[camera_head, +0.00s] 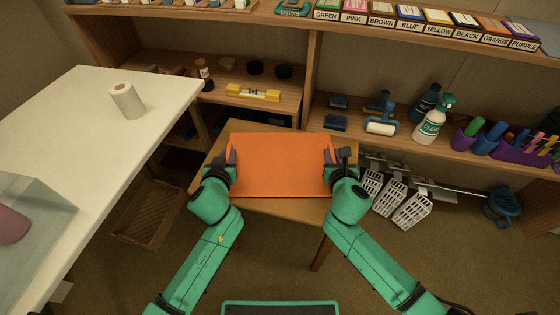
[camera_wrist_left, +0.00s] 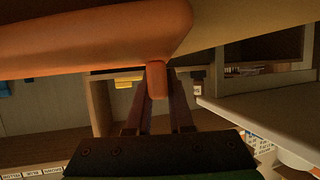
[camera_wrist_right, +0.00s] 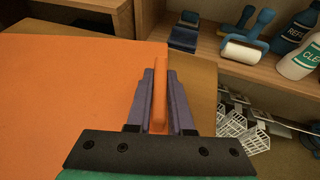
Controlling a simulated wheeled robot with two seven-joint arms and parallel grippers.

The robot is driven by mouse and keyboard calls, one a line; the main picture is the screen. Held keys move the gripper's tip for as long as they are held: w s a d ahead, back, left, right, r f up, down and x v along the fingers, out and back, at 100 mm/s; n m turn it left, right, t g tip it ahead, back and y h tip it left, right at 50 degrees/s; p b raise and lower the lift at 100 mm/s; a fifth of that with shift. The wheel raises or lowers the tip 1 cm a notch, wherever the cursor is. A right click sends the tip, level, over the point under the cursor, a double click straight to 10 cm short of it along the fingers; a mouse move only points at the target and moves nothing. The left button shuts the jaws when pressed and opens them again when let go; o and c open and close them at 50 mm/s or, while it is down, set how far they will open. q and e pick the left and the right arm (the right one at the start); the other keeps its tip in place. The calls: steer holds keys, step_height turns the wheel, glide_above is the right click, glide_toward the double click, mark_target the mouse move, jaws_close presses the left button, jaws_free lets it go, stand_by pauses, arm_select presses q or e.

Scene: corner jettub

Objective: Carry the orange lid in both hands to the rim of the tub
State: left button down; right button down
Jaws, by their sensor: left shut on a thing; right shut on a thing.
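The orange lid (camera_head: 280,165) is a flat rectangular panel over the small wooden table in the head view. It looks roughly level; whether it touches the table top is hard to tell. My left gripper (camera_head: 231,160) is shut on the lid's left edge, and its fingers close on an orange tab in the left wrist view (camera_wrist_left: 157,95). My right gripper (camera_head: 331,158) is shut on the right edge, with an upright orange tab between its fingers in the right wrist view (camera_wrist_right: 158,95). No tub is recognisable in view.
The wooden table (camera_head: 262,128) stands under the lid. A white counter (camera_head: 80,130) with a paper roll (camera_head: 127,100) is at left. Shelves (camera_head: 310,60) at the back hold labelled boxes, a spray bottle (camera_head: 434,122) and purple bins (camera_head: 480,138). White racks (camera_head: 410,208) hang at right.

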stand_by(0.6)
